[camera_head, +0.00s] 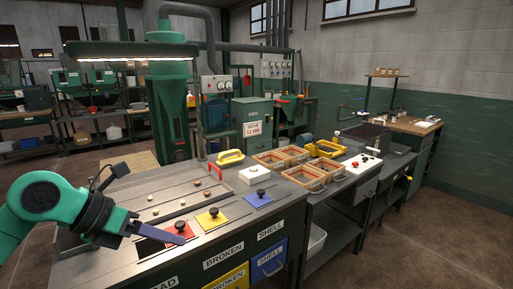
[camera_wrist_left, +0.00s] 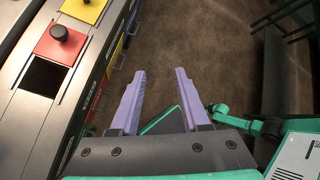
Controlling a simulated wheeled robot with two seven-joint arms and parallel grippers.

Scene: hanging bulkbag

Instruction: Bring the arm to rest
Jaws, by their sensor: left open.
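My left arm comes in from the left in the head view, and my left gripper (camera_head: 178,238) is over the near edge of the sorting bench (camera_head: 112,262). In the left wrist view the two purple fingers of this gripper (camera_wrist_left: 158,80) are apart with nothing between them, and bare floor shows beyond them. The bench lies to the left of the fingers there. The red plate (camera_wrist_left: 62,42) with a black knob sits beside a dark open slot (camera_wrist_left: 43,77). My right gripper cannot be made out in either view.
A yellow plate (camera_head: 211,219) and a blue plate (camera_head: 258,199) with knobs lie on the bench, with several small pieces behind them. A white box (camera_head: 254,175) and wooden trays (camera_head: 297,184) stand farther right. A lamp (camera_head: 130,50) hangs above. The floor (camera_head: 440,235) at right is clear.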

